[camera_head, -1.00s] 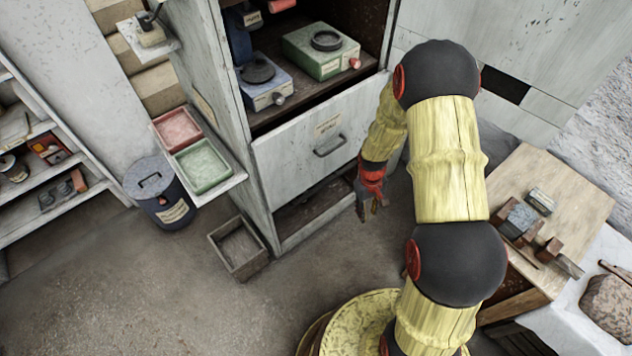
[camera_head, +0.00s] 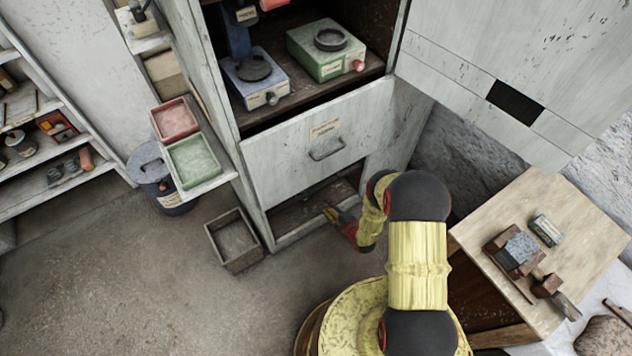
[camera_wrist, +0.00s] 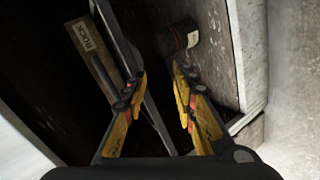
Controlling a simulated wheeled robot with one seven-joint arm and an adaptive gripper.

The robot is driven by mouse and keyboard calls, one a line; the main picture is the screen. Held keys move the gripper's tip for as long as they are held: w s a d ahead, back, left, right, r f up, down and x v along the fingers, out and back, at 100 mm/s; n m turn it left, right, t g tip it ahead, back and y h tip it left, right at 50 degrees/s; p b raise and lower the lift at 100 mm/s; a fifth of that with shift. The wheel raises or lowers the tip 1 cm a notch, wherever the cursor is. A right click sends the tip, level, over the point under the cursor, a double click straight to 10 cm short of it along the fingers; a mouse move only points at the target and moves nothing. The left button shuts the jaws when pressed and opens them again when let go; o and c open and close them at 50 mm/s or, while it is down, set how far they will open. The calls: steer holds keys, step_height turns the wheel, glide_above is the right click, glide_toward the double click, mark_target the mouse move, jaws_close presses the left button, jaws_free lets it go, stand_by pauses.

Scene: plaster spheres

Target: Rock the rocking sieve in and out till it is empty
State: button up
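My gripper (camera_head: 333,216) is low, at the mouth of the dark compartment under the cabinet's drawer. In the wrist view my gripper (camera_wrist: 161,82) is open, its yellow and black fingers apart with nothing between the tips. A wooden piece with a label reading "ROCK" (camera_wrist: 84,36), seemingly part of the rocking sieve, shows at upper left in the wrist view. A grey bar (camera_wrist: 119,42) runs slantwise beside it, passing behind the left finger. Whether the bar belongs to the sieve I cannot tell. The sieve's load is not visible.
A dark cylinder with a red-marked tag (camera_wrist: 177,41) lies beyond the right finger. The cabinet drawer (camera_head: 325,135) is above the compartment. An empty wooden box (camera_head: 234,240) stands on the floor left of it. A workbench (camera_head: 520,200) is at right. Floor at lower left is clear.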

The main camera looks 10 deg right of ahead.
steer(key=w+a+r+n+t+y, duration=0.1)
steer(key=w+r+n+t, duration=0.2)
steer(key=r, duration=0.4)
steer(key=shift+n, duration=0.3)
steer(key=b+x, duration=0.2)
steer(key=x, duration=0.6)
steer(key=shift+s+f+b, duration=0.1)
steer(key=shift+f+b, duration=0.05)
steer(key=shift+b, duration=0.2)
steer(key=shift+c, duration=1.2)
steer(key=c, duration=0.4)
jaws_close()
